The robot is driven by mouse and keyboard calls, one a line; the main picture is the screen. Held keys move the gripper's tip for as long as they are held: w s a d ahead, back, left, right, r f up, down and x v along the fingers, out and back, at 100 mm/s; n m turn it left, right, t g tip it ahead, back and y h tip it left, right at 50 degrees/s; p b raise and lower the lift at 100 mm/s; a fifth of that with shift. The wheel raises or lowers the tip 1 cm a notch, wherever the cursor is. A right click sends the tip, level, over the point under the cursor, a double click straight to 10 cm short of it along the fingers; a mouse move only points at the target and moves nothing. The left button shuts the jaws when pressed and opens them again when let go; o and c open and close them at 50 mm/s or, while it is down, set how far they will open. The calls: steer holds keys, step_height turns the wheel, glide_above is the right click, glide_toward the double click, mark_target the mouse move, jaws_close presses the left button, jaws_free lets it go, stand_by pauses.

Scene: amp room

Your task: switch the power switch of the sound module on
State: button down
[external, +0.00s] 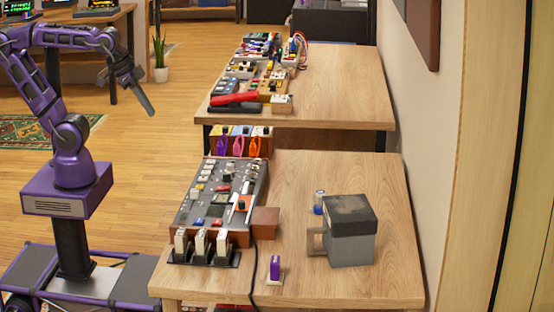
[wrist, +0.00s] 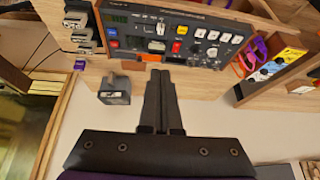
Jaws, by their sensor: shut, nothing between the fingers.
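The sound module (external: 222,192) is a dark panel with wooden sides, set with buttons, knobs and small switches, on the near table. My gripper (external: 148,110) is in the air left of the tables, well apart from the module. Its fingers (wrist: 160,73) are together and empty in the wrist view, appearing below the module.
The near table (external: 330,290) also holds a grey block with a dark top (external: 350,235), a small purple item (external: 275,268), a blue-and-white cylinder (external: 319,202) and white-topped units (external: 201,245). A far table (external: 345,85) carries more gear. Open floor (external: 150,190) lies left of the tables.

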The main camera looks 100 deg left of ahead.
steer(key=w+d+r+n+h+p, duration=0.1)
steer(key=w+d+r+p, duration=0.1)
steer(key=w+d+r, duration=0.45)
steer(key=w+d+r+n+t+h+p, duration=0.1)
steer(key=w+d+r+n, duration=0.15)
steer(key=w+r, duration=0.7)
steer(key=w+d+r+n+h+p, duration=0.1)
steer(key=w+d+r+p, duration=0.1)
steer(key=w+d+r, duration=0.6)
steer(key=a+f+m+g+b, duration=0.1)
steer(key=a+f+m, duration=0.1)
steer(key=a+f, duration=1.25)
steer(key=s+a+f+m+g+y, duration=0.1)
steer(key=s+a+f+g, duration=0.1)
steer(key=a+f, duration=0.3)
steer(key=s+a+f+m+g+y, duration=0.1)
steer(key=a+f, duration=0.5)
steer(key=f, duration=0.8)
steer(key=shift+s+f+m+g, duration=0.3)
steer(key=shift+s+m+g, duration=0.35)
steer(key=shift+s, duration=0.5)
